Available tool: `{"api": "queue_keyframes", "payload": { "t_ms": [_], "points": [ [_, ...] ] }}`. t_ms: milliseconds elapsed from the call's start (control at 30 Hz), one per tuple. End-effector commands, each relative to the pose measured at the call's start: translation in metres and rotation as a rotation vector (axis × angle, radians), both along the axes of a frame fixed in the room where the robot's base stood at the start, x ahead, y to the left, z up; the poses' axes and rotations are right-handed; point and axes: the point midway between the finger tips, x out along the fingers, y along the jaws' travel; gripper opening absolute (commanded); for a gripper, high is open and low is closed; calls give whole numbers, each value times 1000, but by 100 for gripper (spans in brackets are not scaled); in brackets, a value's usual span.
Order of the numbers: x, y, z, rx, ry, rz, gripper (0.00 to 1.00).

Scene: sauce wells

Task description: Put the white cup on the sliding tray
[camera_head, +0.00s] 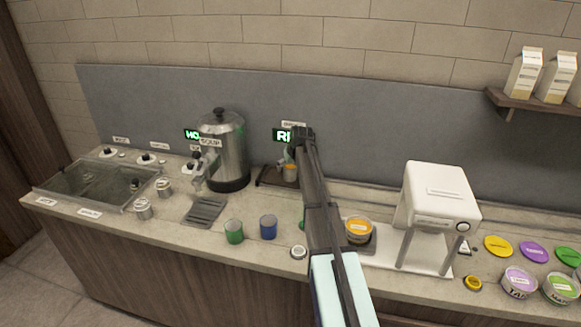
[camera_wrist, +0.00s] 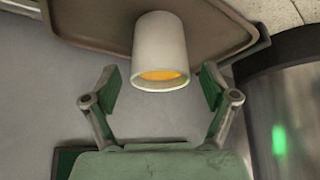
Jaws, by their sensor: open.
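The white cup (camera_wrist: 160,38) holds something orange and stands on the brown sliding tray (camera_wrist: 95,25) in the wrist view, where the picture is upside down. My gripper (camera_wrist: 160,78) is open, with its fingers apart on either side of the cup's rim and not touching it. In the head view, the cup (camera_head: 290,174) shows at the right part of the tray (camera_head: 265,180), beside the soup urn. My gripper (camera_head: 292,150) is just above it there, and my arm hides the area to its right.
The steel soup urn (camera_head: 222,150) stands left of the tray. A green cup (camera_head: 234,232) and a blue cup (camera_head: 268,227) stand on the counter in front. A white machine (camera_head: 438,205) and an orange-topped container (camera_head: 358,230) are to the right. A grey back panel (camera_head: 370,130) rises behind.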

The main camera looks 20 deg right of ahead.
Motion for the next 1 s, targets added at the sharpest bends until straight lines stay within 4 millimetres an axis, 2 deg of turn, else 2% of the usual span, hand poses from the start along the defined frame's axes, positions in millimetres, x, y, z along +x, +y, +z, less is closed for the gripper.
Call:
{"api": "queue_keyframes", "payload": {
  "t_ms": [267, 733, 1000],
  "points": [
    [-7, 1, 13, -1, -3, -1, 85],
    [-49, 5, 86, -1, -3, -1, 85],
    [-59, 5, 106, 0, -1, 0, 85]
  ]
}}
